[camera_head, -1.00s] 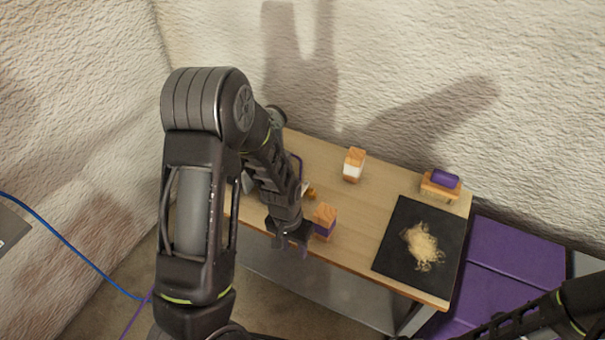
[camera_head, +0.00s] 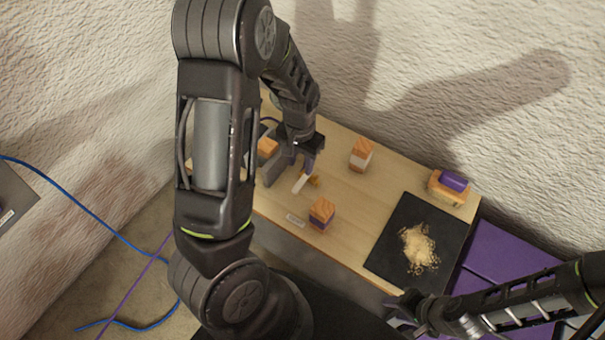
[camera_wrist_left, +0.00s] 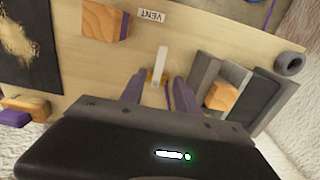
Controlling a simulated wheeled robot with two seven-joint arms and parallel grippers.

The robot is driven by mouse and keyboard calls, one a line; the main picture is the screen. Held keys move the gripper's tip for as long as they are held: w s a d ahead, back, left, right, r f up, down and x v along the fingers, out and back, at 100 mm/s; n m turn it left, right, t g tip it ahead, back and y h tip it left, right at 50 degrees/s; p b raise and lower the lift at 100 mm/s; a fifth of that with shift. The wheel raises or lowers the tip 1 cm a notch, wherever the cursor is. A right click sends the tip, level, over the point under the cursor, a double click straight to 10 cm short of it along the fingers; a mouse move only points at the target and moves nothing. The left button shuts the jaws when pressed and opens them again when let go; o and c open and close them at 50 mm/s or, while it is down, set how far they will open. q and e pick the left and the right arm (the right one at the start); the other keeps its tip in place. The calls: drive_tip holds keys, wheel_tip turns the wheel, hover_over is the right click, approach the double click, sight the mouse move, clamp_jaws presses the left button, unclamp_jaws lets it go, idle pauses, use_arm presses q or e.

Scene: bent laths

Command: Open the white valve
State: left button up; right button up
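The white valve has a white lever (camera_head: 299,183) on a brass body (camera_head: 314,181), standing on the wooden bench. In the left wrist view the lever (camera_wrist_left: 161,64) points away from the gripper, and the brass body (camera_wrist_left: 150,77) shows between the fingertips. My left gripper (camera_head: 306,166) is just behind the valve. In the wrist view its two purple fingers (camera_wrist_left: 160,80) are apart, with nothing held; whether they touch the valve I cannot tell. My right gripper (camera_head: 405,306) is at the bench's front right edge, too dark and small to read its fingers.
A "VENT" label (camera_head: 295,219) and a wood-and-purple block (camera_head: 322,214) lie in front of the valve. A grey holder (camera_head: 274,170) stands left of it. A wood-and-white block (camera_head: 361,155) is behind right. A black mat (camera_head: 391,254) with shavings lies further right.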

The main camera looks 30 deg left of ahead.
sight(301, 182)
use_arm(q)
drive_tip(key=shift+w+f, duration=0.1)
drive_tip(key=shift+f, duration=3.85)
clamp_jaws()
